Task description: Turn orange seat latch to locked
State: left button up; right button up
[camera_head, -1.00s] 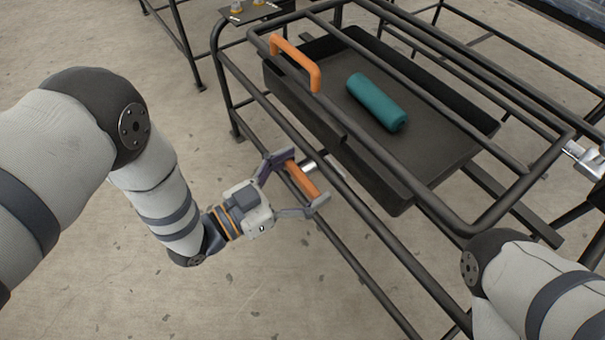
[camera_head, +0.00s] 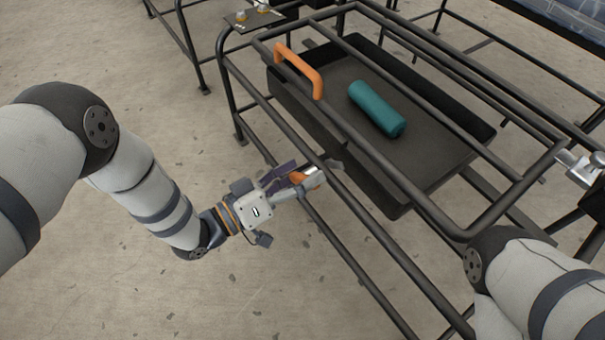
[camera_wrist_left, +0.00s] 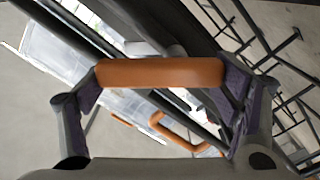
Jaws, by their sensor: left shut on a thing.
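The orange seat latch (camera_head: 311,180) is a short orange bar on a pale metal stub beside the near rail of the black frame. In the left wrist view the bar (camera_wrist_left: 160,72) lies crosswise between the two fingers, one against each end. My left gripper (camera_head: 297,181) is shut on it, rolled so its fingers nearly overlap in the head view and partly cover the bar. My right arm shows at the lower right of the head view, but I cannot make out its gripper.
The black tubular frame (camera_head: 352,140) holds a dark tray (camera_head: 440,165) with a teal cylinder (camera_head: 377,108) in it. An orange loop handle (camera_head: 298,70) rises at the tray's near left; it also shows in the wrist view (camera_wrist_left: 180,133). The floor left of the frame is clear.

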pick_arm(q)
jog(key=n, duration=0.4)
jog(key=shift+w+a+n, duration=0.2)
jog(key=shift+w+n, duration=0.1)
jog(key=n, duration=0.1)
jog(key=n+b, duration=0.1)
jog(key=n, duration=0.2)
jog(key=shift+w+a+f+n+b, duration=0.1)
jog(key=shift+w+a+n+b, duration=0.05)
jog(key=shift+w+n+b, duration=0.15)
jog(key=shift+s, duration=0.1)
jog(key=o, duration=1.1)
jog(key=v, duration=1.2)
